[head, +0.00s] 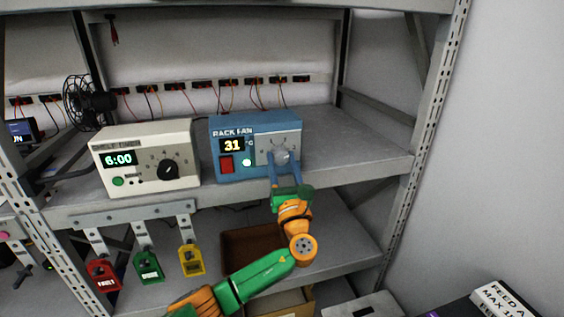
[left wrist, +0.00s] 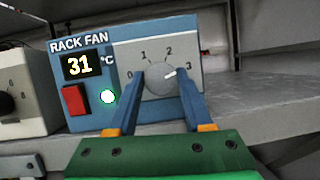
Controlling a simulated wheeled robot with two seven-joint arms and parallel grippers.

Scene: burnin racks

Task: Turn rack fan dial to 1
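The blue rack fan box (head: 226,172) stands on the shelf, with a display reading 31 °C, a red switch (left wrist: 74,99) and a lit round light (left wrist: 108,97). Its grey dial (left wrist: 158,78) sits on a light panel marked 0 to 3. The dial's white pointer (left wrist: 170,73) points up and right, toward the 3. My left gripper (head: 281,161) is at the dial, with one blue finger on each side of it. I cannot tell if the fingers press on the dial or stand just clear of it. My right gripper is not in view.
A cream box (head: 146,160) showing 6:00, with a black dial, stands left of the fan box. Red, green and yellow tags (head: 148,265) hang below the shelf edge. A brown bin (head: 246,245) is on the lower shelf. The shelf right of the fan box is bare.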

